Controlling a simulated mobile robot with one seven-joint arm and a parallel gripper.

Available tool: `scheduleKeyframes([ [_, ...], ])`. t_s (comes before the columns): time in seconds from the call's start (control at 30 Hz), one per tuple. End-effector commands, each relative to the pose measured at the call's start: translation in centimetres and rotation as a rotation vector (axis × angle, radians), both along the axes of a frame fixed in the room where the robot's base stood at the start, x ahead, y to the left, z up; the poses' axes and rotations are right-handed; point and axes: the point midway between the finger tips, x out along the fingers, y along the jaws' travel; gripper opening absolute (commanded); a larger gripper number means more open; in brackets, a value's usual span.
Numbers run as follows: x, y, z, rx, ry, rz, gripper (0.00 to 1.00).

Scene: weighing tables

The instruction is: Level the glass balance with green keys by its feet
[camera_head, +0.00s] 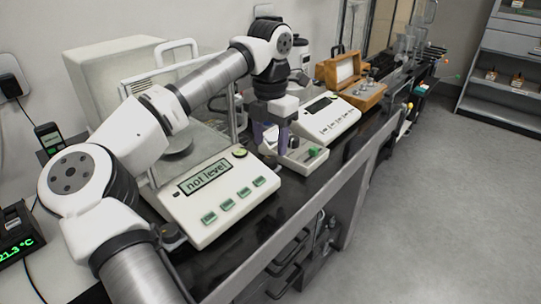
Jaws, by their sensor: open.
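The glass balance with green keys (228,219) stands on the dark bench in front of me, with its glass shield behind the front panel and partly hidden by my arm. A round greenish bubble level (239,153) sits at the panel's back right corner; the bubble's position is too small to tell. A dark round foot (171,235) shows at its front left corner. Other feet are hidden or unclear. My gripper (271,143) points down beside the balance's back right side, open, its purple fingers apart. I cannot tell whether it touches anything.
Beyond stand another white balance (327,118) and an open wooden weight box (352,82). A thermometer display (18,238) is at far left. The floor (420,210) right of the bench is clear.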

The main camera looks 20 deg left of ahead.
Motion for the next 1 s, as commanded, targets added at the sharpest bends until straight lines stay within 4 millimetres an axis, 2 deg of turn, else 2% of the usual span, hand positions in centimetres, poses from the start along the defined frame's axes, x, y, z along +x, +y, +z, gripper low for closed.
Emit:
scheduleKeyframes([
  [0.1, 0.0, -0.1, -2.2, -0.002, 0.001, -0.001, 0.52],
  [0.3, 0.0, -0.1, -4.0, 0.0, -0.001, -0.001, 0.52],
  [0.67, 0.0, -0.1, -4.5, 0.0, -0.001, -0.001, 0.51],
  [1.0, 0.0, -0.1, -4.4, -0.001, -0.001, -0.001, 0.07],
])
